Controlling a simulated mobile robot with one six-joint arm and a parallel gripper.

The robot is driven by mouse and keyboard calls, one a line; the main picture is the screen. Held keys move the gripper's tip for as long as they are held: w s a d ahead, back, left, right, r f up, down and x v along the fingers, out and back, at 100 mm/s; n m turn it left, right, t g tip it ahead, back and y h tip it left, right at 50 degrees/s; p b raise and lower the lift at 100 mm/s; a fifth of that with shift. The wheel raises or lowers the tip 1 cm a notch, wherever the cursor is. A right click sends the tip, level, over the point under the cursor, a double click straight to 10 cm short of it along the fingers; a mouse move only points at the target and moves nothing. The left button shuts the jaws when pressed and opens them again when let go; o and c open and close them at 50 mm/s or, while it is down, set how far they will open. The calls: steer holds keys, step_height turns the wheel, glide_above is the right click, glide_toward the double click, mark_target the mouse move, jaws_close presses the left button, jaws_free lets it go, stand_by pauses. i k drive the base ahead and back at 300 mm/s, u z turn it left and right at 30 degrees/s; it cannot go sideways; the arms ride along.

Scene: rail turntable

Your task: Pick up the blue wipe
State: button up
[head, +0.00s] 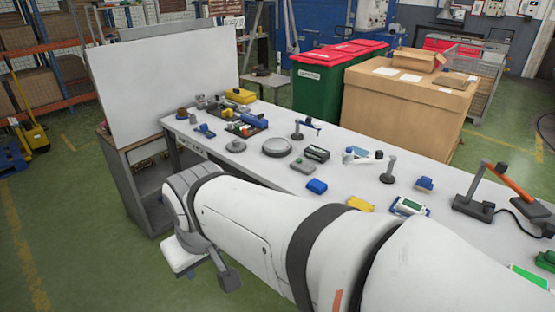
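Several small blue things lie on the long light-grey bench (270,180), and I cannot tell for certain which is the blue wipe. A plain blue block-like piece (317,186) lies near the bench's front edge, just beyond my arm. A light blue flat piece (361,152) lies farther back, partly behind a small white device (362,159). Another blue piece (425,183) sits to the right. My white arm crosses the foreground. Grey parts at its far end (228,277) hang low, off the bench's front side; the fingers are not clear, and I see nothing held.
A round grey disc (277,147), a dark tray of parts (246,126) and a small stand (388,172) are on the bench. An orange-and-dark jointed device (472,205) stands at the right. A white board (165,85) rises at the left end. Green floor lies left.

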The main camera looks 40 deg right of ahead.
mark_target(318, 187)
steer(key=z, duration=0.65)
steer(key=i, duration=1.1)
steer(key=z, duration=0.85)
steer(key=k, duration=0.75)
steer(key=z, duration=0.2)
steer(key=i, duration=0.85)
steer(key=u, duration=0.1)
